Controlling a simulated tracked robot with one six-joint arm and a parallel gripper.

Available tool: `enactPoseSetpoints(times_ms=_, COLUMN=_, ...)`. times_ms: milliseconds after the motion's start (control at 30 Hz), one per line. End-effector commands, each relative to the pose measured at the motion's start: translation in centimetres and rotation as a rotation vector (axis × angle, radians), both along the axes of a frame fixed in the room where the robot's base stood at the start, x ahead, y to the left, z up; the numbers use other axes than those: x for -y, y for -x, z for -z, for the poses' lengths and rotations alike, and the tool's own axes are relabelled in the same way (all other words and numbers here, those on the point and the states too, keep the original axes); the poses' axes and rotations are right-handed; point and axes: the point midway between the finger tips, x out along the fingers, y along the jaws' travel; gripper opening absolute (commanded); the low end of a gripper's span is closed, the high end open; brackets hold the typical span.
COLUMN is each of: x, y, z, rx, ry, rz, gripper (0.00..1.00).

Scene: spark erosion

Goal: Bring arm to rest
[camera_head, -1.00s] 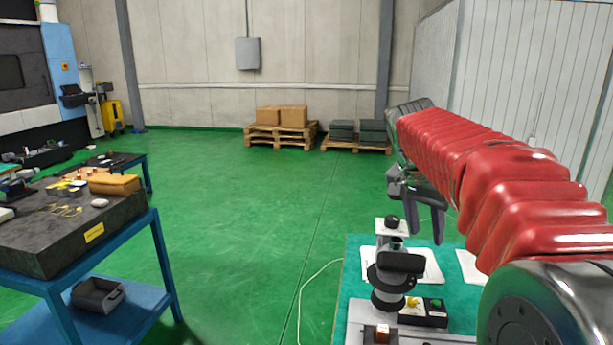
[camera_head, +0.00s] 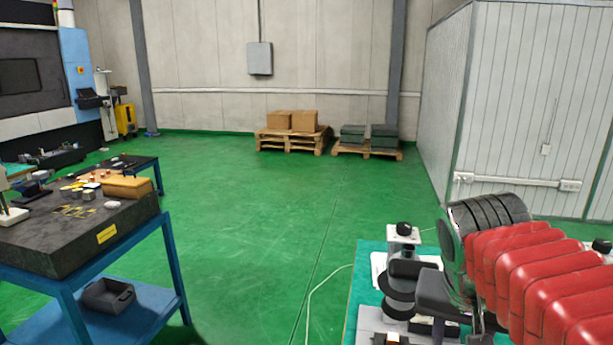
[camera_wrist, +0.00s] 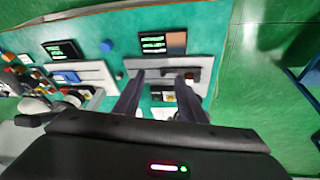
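My arm, in a red ribbed sleeve, reaches in from the lower right in the camera_head view. Its dark wrist is low over the teal bench (camera_head: 366,262), beside a black and grey microscope-like instrument (camera_head: 400,282). My gripper's fingers are mostly hidden there. In the wrist view my gripper (camera_wrist: 160,76) points down at the bench, its two dark fingers apart with nothing seen held between them. A grey instrument base (camera_wrist: 204,72) lies beyond the fingertips; whether they touch it I cannot tell.
A small dark display (camera_wrist: 62,50) and a blue knob (camera_wrist: 107,46) are on the bench. A blue-framed table with a dark slab (camera_head: 60,240) stands left. Pallets with boxes (camera_head: 292,121) are at the back wall. Green floor (camera_head: 250,220) between is clear.

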Motion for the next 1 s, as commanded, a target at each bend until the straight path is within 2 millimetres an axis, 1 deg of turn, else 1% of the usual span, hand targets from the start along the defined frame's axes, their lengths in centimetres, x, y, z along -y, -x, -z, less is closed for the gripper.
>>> enactPoseSetpoints(times_ms=33, x=-0.9, y=0.7, z=0.6, rx=0.013, ry=-0.008, rz=-0.049, gripper=0.37)
enactPoseSetpoints(times_ms=100, x=-2.1, y=1.4, z=1.5, rx=0.03, ry=-0.02, rz=-0.121, gripper=0.37)
enactPoseSetpoints(times_ms=300, x=-5.2, y=3.6, z=4.0, rx=0.088, ry=-0.043, rz=-0.316, gripper=0.37)
enactPoseSetpoints(times_ms=400, x=-6.6, y=4.5, z=5.3, rx=0.121, ry=-0.048, rz=-0.402, gripper=0.37)
enactPoseSetpoints(times_ms=500, x=-7.5, y=5.2, z=6.2, rx=0.146, ry=-0.05, rz=-0.462, gripper=0.37)
enactPoseSetpoints(times_ms=667, x=-7.9, y=5.6, z=6.8, rx=0.163, ry=-0.05, rz=-0.495, gripper=0.37)
enactPoseSetpoints(times_ms=1000, x=-8.0, y=5.6, z=6.8, rx=0.163, ry=-0.05, rz=-0.496, gripper=0.37)
